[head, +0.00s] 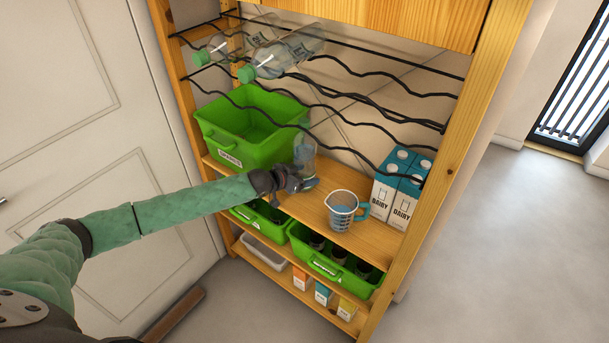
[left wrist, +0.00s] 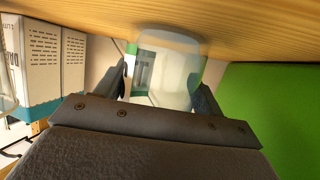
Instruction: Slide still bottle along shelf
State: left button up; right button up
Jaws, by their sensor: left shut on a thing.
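A clear bottle (head: 304,154) stands on the wooden shelf (head: 318,203), beside the big green bin. My left gripper (head: 290,186) reaches it from the front left and is shut on its lower part. In the left wrist view the clear bottle (left wrist: 170,67) sits between the two fingers (left wrist: 162,90), and the picture appears upside down, with the shelf wood along the top. My right gripper is not in view.
A green bin (head: 245,130) stands left of the bottle. To the right are a measuring jug (head: 343,212) and dairy cartons (head: 396,192). Wavy black racks above hold two clear bottles with green caps (head: 270,62). Lower shelves hold green bins (head: 330,262) and small cartons (head: 323,293).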

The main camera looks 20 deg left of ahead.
pick_arm(q)
jog(key=shift+w+d+b, duration=0.2)
jog(key=shift+w+d, duration=0.1)
jog(key=shift+w, duration=0.5)
jog(key=shift+w+d+b, duration=0.15)
jog(key=shift+w+d, duration=0.2)
jog(key=shift+w, duration=0.5)
jog(key=shift+w+d+b, duration=0.2)
jog(key=shift+w+d, duration=0.1)
jog(key=shift+w, duration=0.5)
jog(key=o, duration=1.6)
